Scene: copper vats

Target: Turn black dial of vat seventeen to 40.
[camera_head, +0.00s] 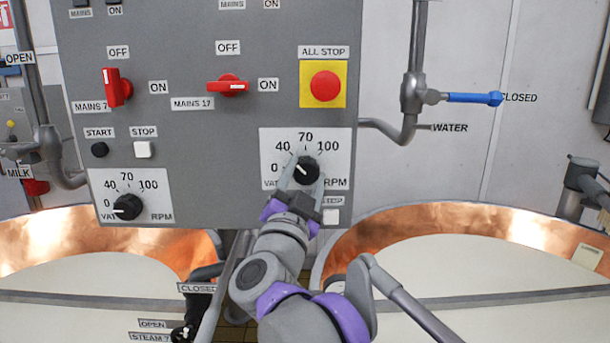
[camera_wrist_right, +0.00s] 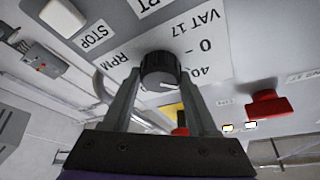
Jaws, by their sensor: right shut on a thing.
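The black dial (camera_head: 306,170) of vat seventeen sits on a white scale plate (camera_head: 340,160) marked 0, 40, 70 and 100, low on the right of the grey panel. Its white pointer mark tilts to the upper left, seemingly between 0 and 40. My right gripper (camera_head: 304,180) reaches up from below and is shut on this dial, one finger on each side. In the right wrist view the fingers hold the dial (camera_wrist_right: 158,68) by its sides, with the VAT 17 label beside it. The gripper partly hides the plate's lower lettering. My left gripper is not in view.
A second black dial (camera_head: 127,207) at lower left points near 0. The red mains 17 switch (camera_head: 228,87) lies horizontal, toward ON. The red all-stop button (camera_head: 324,86) is above the held dial, a white stop button (camera_head: 331,216) below. Copper vats (camera_head: 460,215) stand beneath.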

